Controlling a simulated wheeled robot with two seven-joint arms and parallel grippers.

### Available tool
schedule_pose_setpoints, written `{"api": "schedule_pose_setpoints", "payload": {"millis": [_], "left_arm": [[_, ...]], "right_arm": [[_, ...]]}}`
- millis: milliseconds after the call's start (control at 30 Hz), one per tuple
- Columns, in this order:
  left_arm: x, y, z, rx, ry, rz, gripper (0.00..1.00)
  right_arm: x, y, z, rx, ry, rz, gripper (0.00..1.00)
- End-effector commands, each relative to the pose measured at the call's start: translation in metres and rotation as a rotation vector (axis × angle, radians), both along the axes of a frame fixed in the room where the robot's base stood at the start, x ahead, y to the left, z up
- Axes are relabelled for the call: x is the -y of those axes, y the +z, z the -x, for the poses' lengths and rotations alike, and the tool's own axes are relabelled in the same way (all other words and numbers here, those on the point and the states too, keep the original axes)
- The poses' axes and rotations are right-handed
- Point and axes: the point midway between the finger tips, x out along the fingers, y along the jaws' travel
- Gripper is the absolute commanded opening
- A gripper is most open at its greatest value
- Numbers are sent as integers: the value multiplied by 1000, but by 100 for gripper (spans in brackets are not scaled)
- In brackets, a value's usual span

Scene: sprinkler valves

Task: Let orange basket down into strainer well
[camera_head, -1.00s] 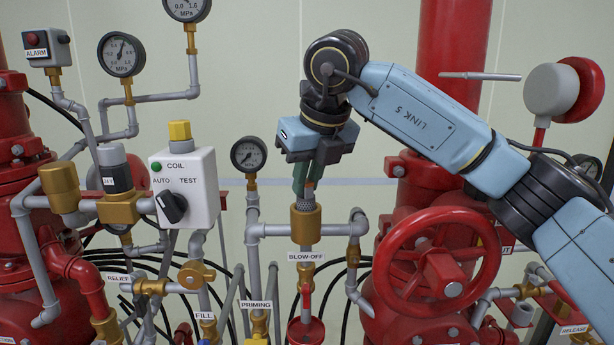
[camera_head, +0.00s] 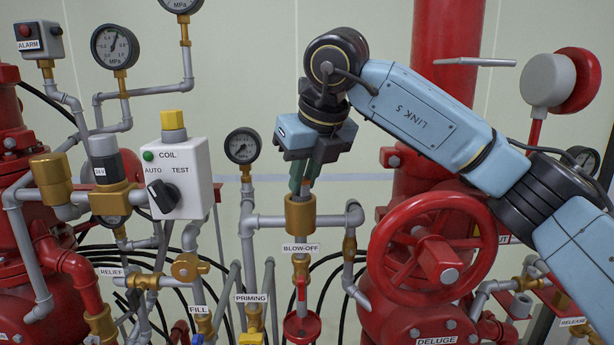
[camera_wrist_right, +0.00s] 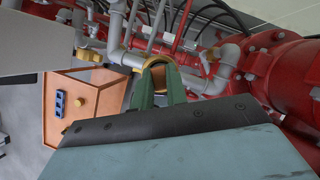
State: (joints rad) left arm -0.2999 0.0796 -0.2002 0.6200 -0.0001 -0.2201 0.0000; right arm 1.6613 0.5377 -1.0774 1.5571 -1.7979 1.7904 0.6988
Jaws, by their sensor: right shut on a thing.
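My right gripper (camera_head: 302,182) points down over the brass strainer well (camera_head: 301,214) above the BLOW-OFF label. Its green fingers are shut on the orange basket (camera_head: 306,188). The rest of the basket is hidden, seemingly inside the well. In the right wrist view the brass rim (camera_wrist_right: 155,62) shows just beyond the fingers, with the orange basket (camera_wrist_right: 172,78) between them. Whether the basket is seated cannot be seen. My left gripper is not in view.
A pressure gauge (camera_head: 242,146) and the COIL switch box (camera_head: 176,178) stand left of the well. A red handwheel (camera_head: 433,252) is close on the right, below my right arm. Grey pipes flank the well. In the wrist view an orange box (camera_wrist_right: 85,105) lies at left.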

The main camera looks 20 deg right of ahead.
Motion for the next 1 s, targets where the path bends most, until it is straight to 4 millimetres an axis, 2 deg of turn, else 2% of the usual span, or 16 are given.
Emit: {"api": "schedule_pose_setpoints", "payload": {"millis": [33,167,1000], "left_arm": [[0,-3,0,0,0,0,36],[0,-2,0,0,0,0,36],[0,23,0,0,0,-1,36]], "right_arm": [[1,-17,0,-32,-5,27,0],[1,-16,0,-32,-5,27,0],[2,23,0,-22,-4,17,0]]}}
